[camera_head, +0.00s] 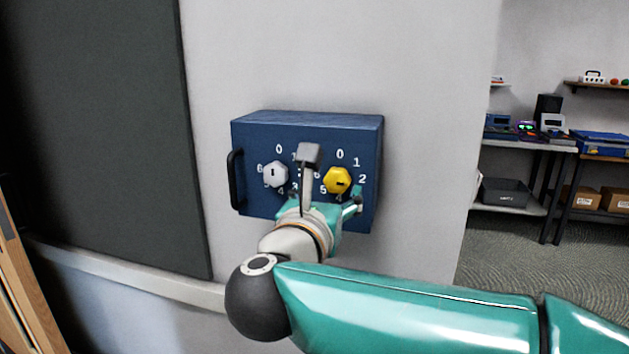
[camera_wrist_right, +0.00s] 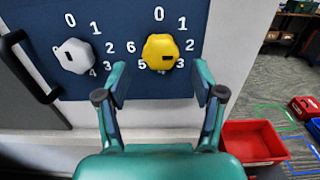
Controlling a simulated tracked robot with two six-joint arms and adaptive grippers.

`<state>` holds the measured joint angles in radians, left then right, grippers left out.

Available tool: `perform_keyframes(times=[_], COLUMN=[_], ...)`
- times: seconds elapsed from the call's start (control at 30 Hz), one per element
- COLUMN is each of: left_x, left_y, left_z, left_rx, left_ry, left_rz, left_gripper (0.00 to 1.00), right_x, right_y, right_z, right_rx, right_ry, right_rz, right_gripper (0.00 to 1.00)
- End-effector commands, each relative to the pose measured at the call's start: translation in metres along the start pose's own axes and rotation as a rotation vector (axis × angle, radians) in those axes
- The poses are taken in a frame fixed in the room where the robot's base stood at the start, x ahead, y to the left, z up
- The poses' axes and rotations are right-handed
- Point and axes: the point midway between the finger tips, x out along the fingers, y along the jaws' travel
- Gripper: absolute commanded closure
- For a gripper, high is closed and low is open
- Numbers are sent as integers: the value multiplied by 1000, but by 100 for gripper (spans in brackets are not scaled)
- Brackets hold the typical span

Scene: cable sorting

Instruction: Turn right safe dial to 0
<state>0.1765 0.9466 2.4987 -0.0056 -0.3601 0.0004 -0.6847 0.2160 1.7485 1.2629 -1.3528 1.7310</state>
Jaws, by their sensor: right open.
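The blue safe (camera_head: 310,124) is mounted on the wall, with a black handle at its left. Its right dial is a yellow hexagonal knob (camera_head: 338,180) ringed by white numbers, 0 at the top. A small dark mark sits right of and below the knob's centre in the wrist view (camera_wrist_right: 158,48); I cannot tell exactly which number it indicates. The left dial is a white knob (camera_head: 273,174). My right gripper (camera_wrist_right: 160,82) is open and empty, its fingers spread below the yellow knob, seemingly not touching it. My wrist hides part of the safe front. My left gripper is out of view.
A dark board (camera_head: 95,110) hangs left of the safe. Shelves with boxes stand at the far right. In the wrist view, a red bin (camera_wrist_right: 255,143) is on the floor at right. The wall right of the safe is clear.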

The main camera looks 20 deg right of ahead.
Motion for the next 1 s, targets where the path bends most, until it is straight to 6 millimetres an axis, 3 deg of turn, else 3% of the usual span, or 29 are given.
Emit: perform_keyframes(times=[0.1, 0.23, 0.63, 1.0], left_x=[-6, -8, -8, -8], left_y=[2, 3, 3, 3], left_z=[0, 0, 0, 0], left_rx=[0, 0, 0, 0], left_ry=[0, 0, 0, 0], left_rz=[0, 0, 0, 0], left_gripper=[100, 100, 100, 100], right_x=[20, 34, 40, 40], right_y=[0, 0, 0, 0], right_z=[1, 0, 0, 0], right_rx=[-1, -2, -1, -1], right_ry=[1, 0, -1, -1], right_rz=[-3, 0, 1, 1], right_gripper=[32, 32, 32, 92])
